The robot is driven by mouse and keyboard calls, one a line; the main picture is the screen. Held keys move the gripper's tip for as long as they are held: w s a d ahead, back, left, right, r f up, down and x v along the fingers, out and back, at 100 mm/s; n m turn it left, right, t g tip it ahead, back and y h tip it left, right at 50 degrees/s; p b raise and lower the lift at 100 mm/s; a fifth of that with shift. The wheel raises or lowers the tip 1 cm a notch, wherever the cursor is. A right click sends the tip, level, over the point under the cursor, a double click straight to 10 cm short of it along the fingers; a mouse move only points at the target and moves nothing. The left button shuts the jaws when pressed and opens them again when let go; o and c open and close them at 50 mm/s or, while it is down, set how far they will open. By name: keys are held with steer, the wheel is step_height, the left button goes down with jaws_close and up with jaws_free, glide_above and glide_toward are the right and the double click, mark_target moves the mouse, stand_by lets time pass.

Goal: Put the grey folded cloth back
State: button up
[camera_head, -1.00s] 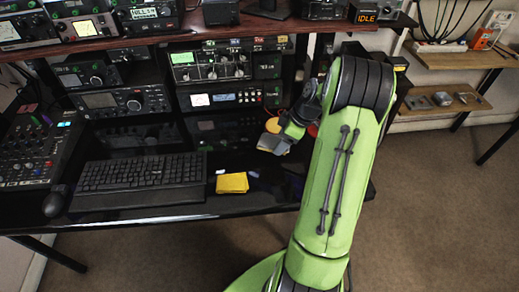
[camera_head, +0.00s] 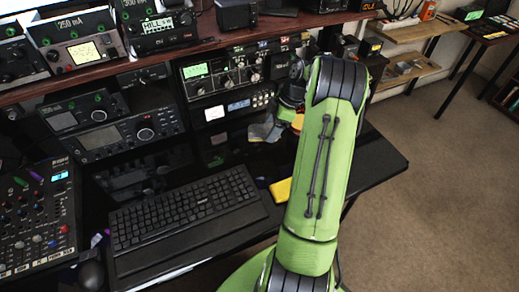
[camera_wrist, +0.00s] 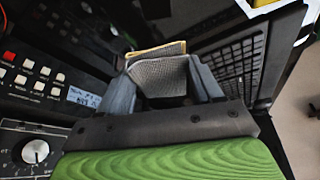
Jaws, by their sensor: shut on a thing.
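The grey folded cloth (camera_wrist: 160,77) is between the two fingers of my gripper (camera_wrist: 163,85) in the wrist view, with a yellowish edge along its top. My gripper is shut on it. In the head view my gripper (camera_head: 268,128) is above the desk, behind the keyboard's right end and in front of the radio rack. The cloth (camera_head: 259,131) shows there as a small grey patch at the fingers. My arm hides part of the desk and rack on the right.
A black keyboard (camera_head: 185,207) lies on the dark desk (camera_head: 385,160). A yellow folded cloth (camera_head: 281,191) lies right of it, partly behind my arm. Stacked radios (camera_head: 215,72) stand behind, under a wooden shelf (camera_head: 205,44). A mixer (camera_head: 38,218) is at left. Wall shelves (camera_head: 405,68) stand at right.

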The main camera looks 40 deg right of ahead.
mark_target(267, 152)
step_height(267, 152, down, 9)
steer(key=shift+r+b, duration=0.1)
steer(key=shift+b, duration=1.05)
steer(key=shift+f, duration=0.2)
steer(key=o, duration=0.9)
steer(key=shift+s+r, duration=0.1)
